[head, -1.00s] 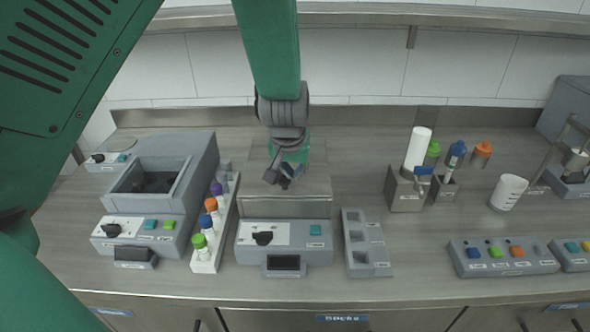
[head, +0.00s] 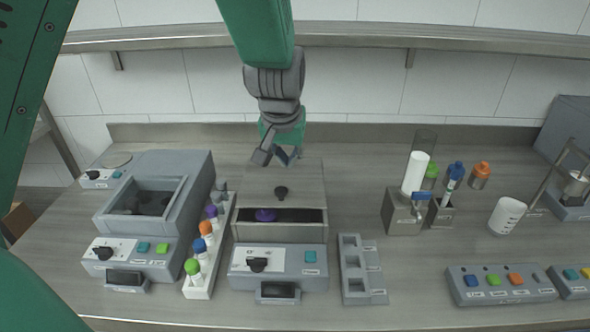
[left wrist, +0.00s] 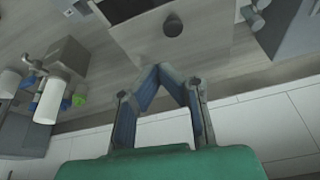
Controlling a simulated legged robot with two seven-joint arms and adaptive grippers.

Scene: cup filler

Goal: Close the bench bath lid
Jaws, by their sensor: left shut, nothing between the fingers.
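The bench bath (head: 280,233) stands in the middle of the bench. Its flat grey lid (head: 305,185) has a dark knob (head: 281,192) and covers the rear part of the top. A dark gap shows along the front, with a purple-topped item (head: 266,215) in it. My left gripper (head: 287,158) is shut and empty at the lid's rear edge; contact cannot be told. In the left wrist view its fingertips (left wrist: 160,67) meet beside the lid (left wrist: 205,45), and the knob (left wrist: 173,25) is clear of them. My right gripper is out of view.
A rack of capped tubes (head: 201,275) stands close on the bath's left, beside an open-topped unit (head: 178,215). A grey slotted block (head: 362,270) is on the right. Bottle holders (head: 405,212), a white beaker (head: 507,215) and a button panel (head: 500,284) stand farther right.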

